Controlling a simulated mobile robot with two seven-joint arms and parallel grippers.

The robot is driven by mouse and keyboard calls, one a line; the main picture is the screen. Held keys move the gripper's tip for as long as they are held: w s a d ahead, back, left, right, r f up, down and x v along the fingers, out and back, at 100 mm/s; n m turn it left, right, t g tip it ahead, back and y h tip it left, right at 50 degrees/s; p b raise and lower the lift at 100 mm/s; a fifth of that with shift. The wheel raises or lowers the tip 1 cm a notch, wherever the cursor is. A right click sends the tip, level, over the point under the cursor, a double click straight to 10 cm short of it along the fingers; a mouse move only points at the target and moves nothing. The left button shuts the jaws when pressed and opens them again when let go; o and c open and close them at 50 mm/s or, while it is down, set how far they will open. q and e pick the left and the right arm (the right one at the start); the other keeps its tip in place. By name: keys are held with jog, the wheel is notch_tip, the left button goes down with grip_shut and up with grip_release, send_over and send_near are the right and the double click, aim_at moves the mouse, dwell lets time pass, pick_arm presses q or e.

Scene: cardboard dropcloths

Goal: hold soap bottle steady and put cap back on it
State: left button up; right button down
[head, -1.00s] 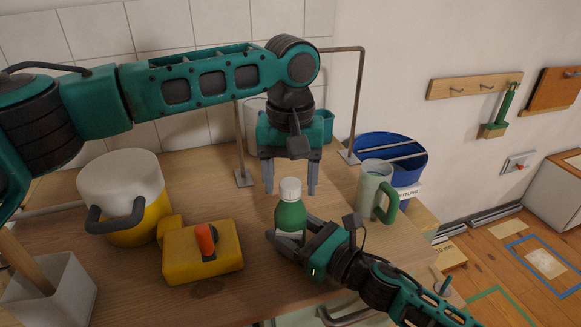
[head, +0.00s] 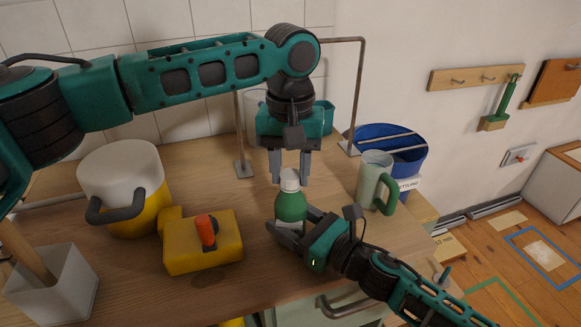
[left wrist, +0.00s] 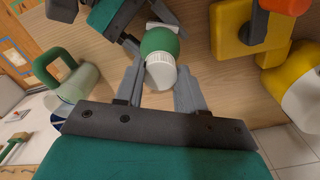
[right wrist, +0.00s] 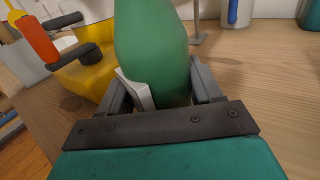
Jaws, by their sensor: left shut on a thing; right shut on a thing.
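The green soap bottle (head: 290,207) stands upright on the wooden worktop, with the white ribbed cap (head: 290,180) on its top. My right gripper (head: 291,228) is shut on the lower part of the bottle from the right. In the right wrist view the bottle's green body (right wrist: 152,45) sits between its fingers. My left gripper (head: 290,175) points down from above and is shut on the cap. The left wrist view shows the cap (left wrist: 161,77) between its fingers, with the bottle beyond. How tightly the cap is seated cannot be told.
A yellow box with an orange knob (head: 206,232) and a yellow-white pot (head: 122,180) stand left. A pale mug with a green handle (head: 372,180) stands right, before a blue bucket (head: 405,155). A metal frame (head: 358,95) rises behind. The worktop's front edge is close.

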pick_arm(q)
jog(key=m, duration=1.1)
jog(key=o, duration=1.3)
jog(key=shift+c, duration=0.2)
notch_tip(320, 180, up, 12)
pick_arm(e)
jog(key=shift+c, duration=0.5)
grip_release()
